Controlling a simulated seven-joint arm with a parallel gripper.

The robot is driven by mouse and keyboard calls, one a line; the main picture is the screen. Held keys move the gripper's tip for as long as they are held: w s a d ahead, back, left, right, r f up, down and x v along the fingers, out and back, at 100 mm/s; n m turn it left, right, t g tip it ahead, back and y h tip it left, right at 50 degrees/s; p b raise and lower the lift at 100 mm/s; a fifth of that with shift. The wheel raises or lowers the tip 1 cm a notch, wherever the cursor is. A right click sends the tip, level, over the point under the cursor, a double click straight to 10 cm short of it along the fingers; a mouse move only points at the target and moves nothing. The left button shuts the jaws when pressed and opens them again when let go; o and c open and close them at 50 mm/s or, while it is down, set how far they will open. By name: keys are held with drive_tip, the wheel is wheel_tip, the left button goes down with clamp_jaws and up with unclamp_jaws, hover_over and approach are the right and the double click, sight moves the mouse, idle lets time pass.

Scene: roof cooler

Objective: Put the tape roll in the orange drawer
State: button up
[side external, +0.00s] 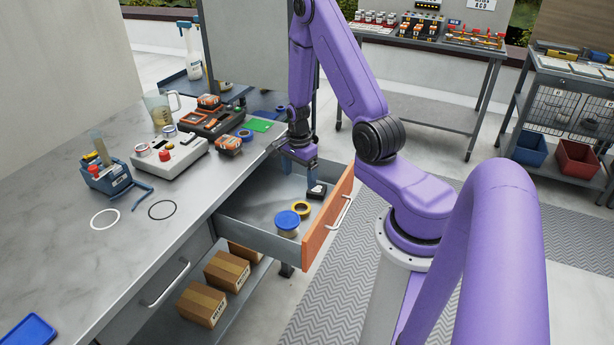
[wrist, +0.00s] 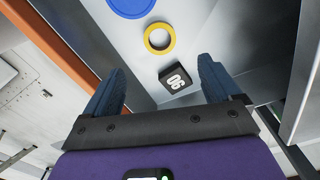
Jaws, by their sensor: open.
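The drawer with the orange front (side external: 318,236) is pulled open from the bench. Inside lies a yellow ring (side external: 301,208), which looks like a tape roll, flat on the drawer floor; it also shows in the wrist view (wrist: 160,39). A blue-lidded round container (side external: 288,221) stands beside it, and a small black block (side external: 317,191) marked 06 lies on its other side. My gripper (side external: 299,174) is open and empty, pointing down over the far end of the drawer. In the wrist view the black block (wrist: 175,78) shows between the fingers (wrist: 162,66), apart from them.
The bench top (side external: 75,265) holds a blue caddy (side external: 108,178), a white device (side external: 172,158), a clear jug (side external: 160,108), a black-and-orange case and small round rolls (side external: 143,149). Two flat rings lie nearer. Cardboard boxes (side external: 203,303) sit on the shelf below.

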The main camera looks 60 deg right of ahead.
drive_tip(key=s+a+r+n, duration=0.1)
drive_tip(key=a+r+n, duration=0.5)
drive_tip(key=a+n, duration=0.35)
drive_tip(key=a+r+n, duration=0.7)
drive_tip(key=a+n, duration=0.1)
drive_tip(key=a, duration=0.2)
drive_tip(key=s+a+r+n, duration=0.3)
drive_tip(key=s+r+n, duration=0.1)
drive_tip(key=s+n, duration=0.4)
drive_tip(key=s+a+r+n, duration=0.3)
drive_tip(key=s+r+n, duration=0.1)
drive_tip(key=s+n, duration=0.4)
drive_tip(key=shift+s+a+r, duration=0.15)
drive_tip(key=shift+s+a, duration=0.05)
drive_tip(key=shift+s, duration=0.75)
